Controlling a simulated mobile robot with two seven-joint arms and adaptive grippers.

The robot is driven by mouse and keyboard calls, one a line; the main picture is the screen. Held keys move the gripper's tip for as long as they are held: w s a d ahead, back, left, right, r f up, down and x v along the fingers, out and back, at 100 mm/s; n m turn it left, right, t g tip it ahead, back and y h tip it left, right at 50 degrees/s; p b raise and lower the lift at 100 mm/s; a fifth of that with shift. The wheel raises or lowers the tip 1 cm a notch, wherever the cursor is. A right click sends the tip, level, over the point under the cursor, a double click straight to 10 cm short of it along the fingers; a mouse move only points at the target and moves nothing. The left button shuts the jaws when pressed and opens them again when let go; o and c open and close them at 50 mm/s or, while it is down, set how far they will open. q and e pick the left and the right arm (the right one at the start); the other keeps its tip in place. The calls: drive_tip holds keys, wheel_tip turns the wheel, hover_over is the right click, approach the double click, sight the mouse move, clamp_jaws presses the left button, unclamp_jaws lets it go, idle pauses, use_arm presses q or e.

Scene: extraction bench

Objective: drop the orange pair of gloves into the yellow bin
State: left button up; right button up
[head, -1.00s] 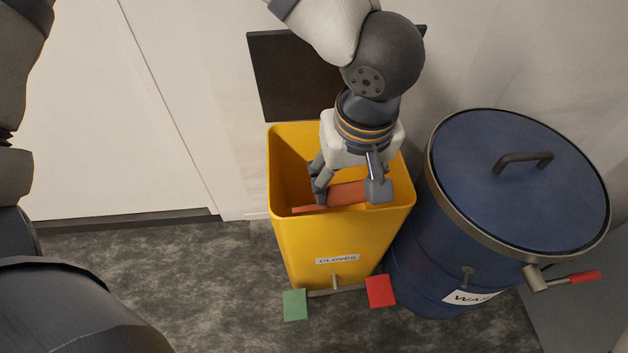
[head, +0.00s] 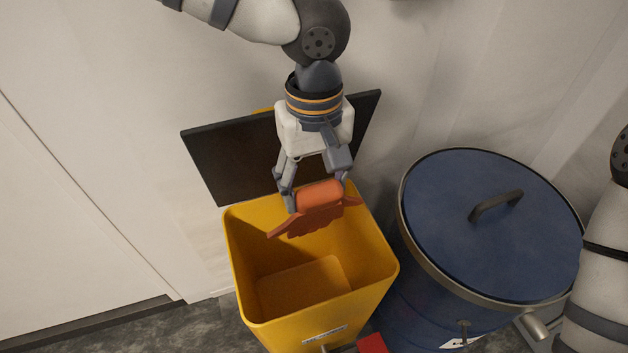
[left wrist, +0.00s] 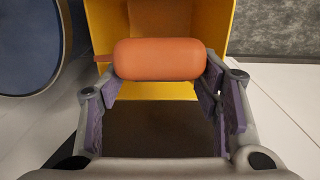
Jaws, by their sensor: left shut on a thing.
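The orange pair of gloves (head: 319,205) is held between the fingers of my left gripper (head: 318,192), with its lower edges hanging down. In the left wrist view, the gloves show as a rounded orange roll (left wrist: 160,59) between the two fingers. The yellow bin (head: 240,265) stands open below, and its inside looks empty where visible. The gloves appear over the back part of the bin's opening; their exact height above the rim is hard to tell. My right gripper is out of view; only part of my right arm shows at the right edge.
The bin's dark lid (head: 225,165) stands raised behind it, close to my left gripper. A blue drum (head: 490,225) with a handled lid stands right beside the bin. A red pedal (head: 372,344) shows at the bin's foot. White wall lies behind.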

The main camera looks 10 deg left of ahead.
use_arm(q)
drive_tip(key=shift+s+d+r, duration=0.15)
drive_tip(key=shift+s+d, duration=0.05)
drive_tip(key=shift+s, duration=0.05)
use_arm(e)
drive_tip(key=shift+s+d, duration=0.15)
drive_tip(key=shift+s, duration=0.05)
use_arm(q)
wheel_tip(320, 180, down, 14)
drive_tip(key=b, duration=0.2)
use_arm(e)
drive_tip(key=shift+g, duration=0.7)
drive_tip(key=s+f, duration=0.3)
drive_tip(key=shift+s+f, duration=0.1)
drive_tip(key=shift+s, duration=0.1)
use_arm(q)
drive_tip(key=o, duration=1.2)
drive_tip(key=shift+o, duration=0.2)
